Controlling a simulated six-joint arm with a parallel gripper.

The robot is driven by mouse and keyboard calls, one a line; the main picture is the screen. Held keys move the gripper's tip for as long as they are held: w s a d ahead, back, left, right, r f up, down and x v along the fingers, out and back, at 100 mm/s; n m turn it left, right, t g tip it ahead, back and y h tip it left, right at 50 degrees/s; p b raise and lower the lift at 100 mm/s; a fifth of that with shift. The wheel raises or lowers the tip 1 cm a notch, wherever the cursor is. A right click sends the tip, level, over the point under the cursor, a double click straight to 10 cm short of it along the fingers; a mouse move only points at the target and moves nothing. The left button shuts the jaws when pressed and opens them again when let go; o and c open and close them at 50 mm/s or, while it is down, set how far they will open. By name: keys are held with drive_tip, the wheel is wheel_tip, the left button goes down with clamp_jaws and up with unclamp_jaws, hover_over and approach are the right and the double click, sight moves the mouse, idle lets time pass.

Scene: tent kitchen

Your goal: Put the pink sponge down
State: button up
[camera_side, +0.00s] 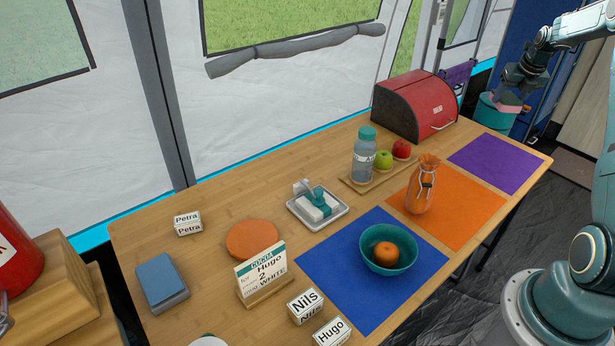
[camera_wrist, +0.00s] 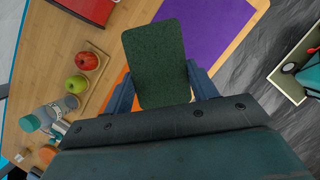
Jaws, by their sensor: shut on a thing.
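My gripper (camera_side: 512,82) is shut on the pink sponge (camera_side: 510,102) and holds it in the air at the upper right of the side view. In the wrist view the sponge (camera_wrist: 158,58) shows its dark green face between the two fingers of my gripper (camera_wrist: 162,88). Its pink part is hidden there. The purple mat (camera_side: 496,163) lies flat and bare at the right end of the table. In the wrist view, part of the purple mat (camera_wrist: 215,28) shows behind and right of the sponge.
A red bread box (camera_side: 407,105) stands at the table's back edge. A blue mat (camera_side: 340,290) bears a teal bowl (camera_side: 389,263). A teal bin (camera_side: 487,117) stands beyond the table.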

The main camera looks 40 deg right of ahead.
sight(511, 109)
drive_tip(key=shift+s+d, duration=0.5)
drive_tip(key=shift+s, duration=0.3)
wheel_tip(511, 109, down, 4)
drive_tip(key=shift+w, duration=0.1)
wheel_tip(511, 109, down, 17)
drive_tip(key=shift+r, duration=0.15)
drive_tip(key=shift+f, duration=2.15)
drive_tip(key=shift+f, duration=0.1)
drive_tip(key=o, duration=0.9)
